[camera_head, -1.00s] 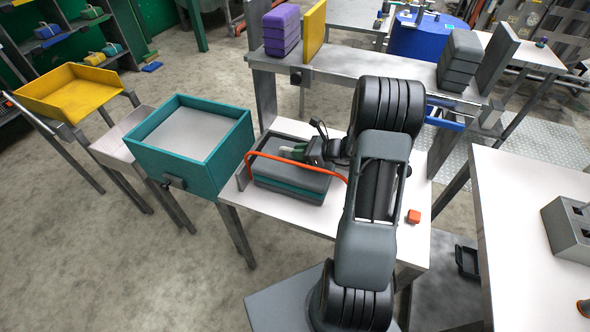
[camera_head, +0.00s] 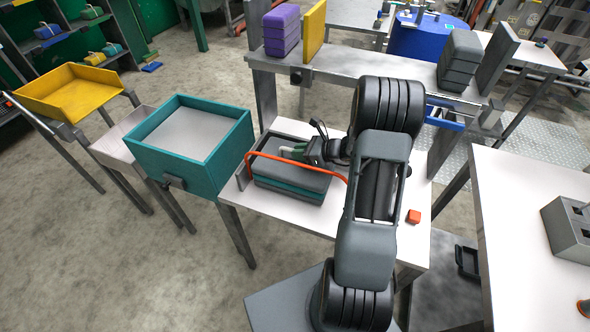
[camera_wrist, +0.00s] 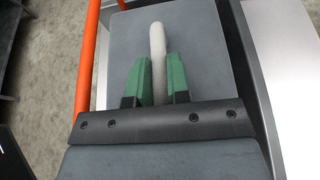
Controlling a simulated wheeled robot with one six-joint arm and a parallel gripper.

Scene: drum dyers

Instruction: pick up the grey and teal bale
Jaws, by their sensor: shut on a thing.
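The grey and teal bale (camera_head: 290,186) lies on the white table, grey above and below with a teal band between. In the wrist view its grey top (camera_wrist: 205,50) fills the middle. A pale, rope-like handle (camera_wrist: 158,55) stands up from the top. My gripper (camera_head: 293,151) reaches in from the right over the bale. Its green fingers (camera_wrist: 160,80) are shut on the handle, one on each side. The dark gripper bar hides part of the bale's top. Whether the bale touches the table cannot be told clearly.
A teal open box (camera_head: 205,170) stands left of the table. A shelf (camera_head: 365,72) behind bears a purple stack (camera_head: 281,30) and a grey stack (camera_head: 459,60).

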